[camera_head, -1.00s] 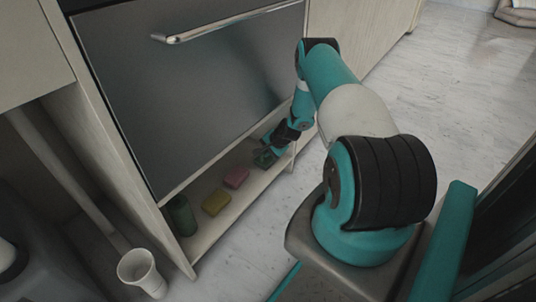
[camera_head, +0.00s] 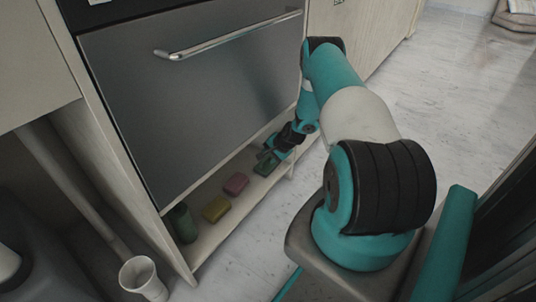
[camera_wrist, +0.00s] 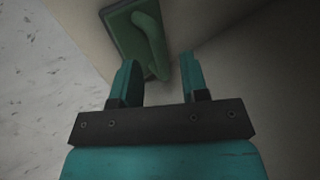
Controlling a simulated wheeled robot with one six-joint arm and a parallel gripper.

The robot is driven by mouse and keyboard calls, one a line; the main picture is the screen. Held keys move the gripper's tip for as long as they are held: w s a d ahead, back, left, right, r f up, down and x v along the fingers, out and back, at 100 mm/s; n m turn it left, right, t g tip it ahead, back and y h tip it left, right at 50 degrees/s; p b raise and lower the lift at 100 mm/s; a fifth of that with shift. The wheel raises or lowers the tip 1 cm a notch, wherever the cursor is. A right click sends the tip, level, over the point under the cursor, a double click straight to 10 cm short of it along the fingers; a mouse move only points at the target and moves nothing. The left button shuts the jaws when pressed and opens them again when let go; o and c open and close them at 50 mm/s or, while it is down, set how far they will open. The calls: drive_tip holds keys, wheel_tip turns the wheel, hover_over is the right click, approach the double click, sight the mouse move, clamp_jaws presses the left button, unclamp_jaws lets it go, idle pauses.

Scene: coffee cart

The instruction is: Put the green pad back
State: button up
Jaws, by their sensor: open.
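The green pad (camera_head: 266,167) lies on the low shelf (camera_head: 215,234) under the steel front, at the right end of a row with a pink pad (camera_head: 236,184) and a yellow pad (camera_head: 216,208). In the wrist view the green pad (camera_wrist: 128,38) is a flat block with a raised handle along its top. My gripper (camera_head: 268,153) is at the green pad's far side in the head view. In the wrist view my gripper (camera_wrist: 159,60) is open, with its fingertips close to the pad's near end and nothing held between them. Whether a fingertip touches the pad is unclear.
A dark green container (camera_head: 183,223) stands at the shelf's left end. A white cup (camera_head: 143,277) is at lower left. The steel front (camera_head: 190,90) with its bar handle (camera_head: 235,34) rises above the shelf. Pale floor (camera_head: 255,240) before the shelf is clear.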

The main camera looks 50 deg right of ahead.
drive_tip(key=p+v, duration=0.3)
drive_tip(key=v, duration=0.6)
